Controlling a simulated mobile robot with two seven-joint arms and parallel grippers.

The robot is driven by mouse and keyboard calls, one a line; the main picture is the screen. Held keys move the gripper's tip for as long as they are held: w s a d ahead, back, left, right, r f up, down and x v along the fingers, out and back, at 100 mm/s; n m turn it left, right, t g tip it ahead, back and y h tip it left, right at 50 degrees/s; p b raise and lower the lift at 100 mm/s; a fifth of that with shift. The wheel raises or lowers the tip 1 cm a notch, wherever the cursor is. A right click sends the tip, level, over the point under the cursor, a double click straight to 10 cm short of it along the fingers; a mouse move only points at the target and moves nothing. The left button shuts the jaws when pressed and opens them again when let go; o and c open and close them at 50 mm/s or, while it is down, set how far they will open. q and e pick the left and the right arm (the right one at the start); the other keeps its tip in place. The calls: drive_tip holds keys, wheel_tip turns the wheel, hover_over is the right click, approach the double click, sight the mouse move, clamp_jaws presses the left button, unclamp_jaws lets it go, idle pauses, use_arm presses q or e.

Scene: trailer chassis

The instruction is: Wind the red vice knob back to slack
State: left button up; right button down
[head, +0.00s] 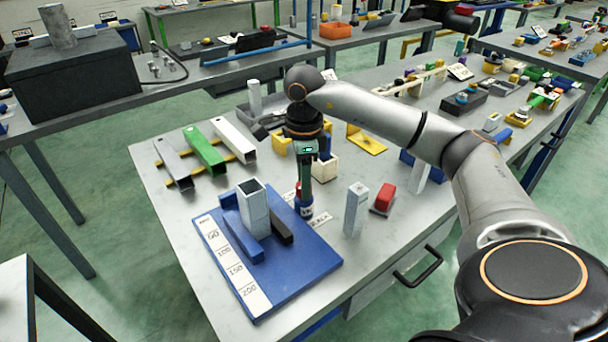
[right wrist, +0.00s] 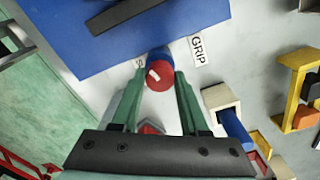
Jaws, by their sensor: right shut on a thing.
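The red vice knob (right wrist: 159,76), with a pale mark on its face, sits on a blue stub at the edge of the blue vice plate (head: 303,275). My right gripper (right wrist: 158,84) points down over it, a green finger on each side of the knob, shut on it. In the head view the gripper (head: 304,202) stands at the plate's far right edge and hides most of the knob. A grey square tube (head: 254,210) stands upright on the plate between a blue jaw (head: 238,230) and a dark bar (head: 281,228). My left gripper is out of view.
A pale upright block (head: 355,210) and a red-topped block (head: 384,198) stand to the right. Grey, green and white channels (head: 204,150) lie behind left. Cream and blue blocks (head: 325,167) stand close behind the gripper.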

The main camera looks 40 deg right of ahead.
drive_tip(key=n, duration=0.3)
drive_tip(key=shift+n, duration=0.4)
drive_tip(key=n, duration=0.3)
drive_tip(key=shift+n, duration=0.3)
drive_tip(key=n, duration=0.3)
drive_tip(key=shift+n, duration=2)
drive_tip(key=shift+c, duration=2.1)
unclamp_jaws()
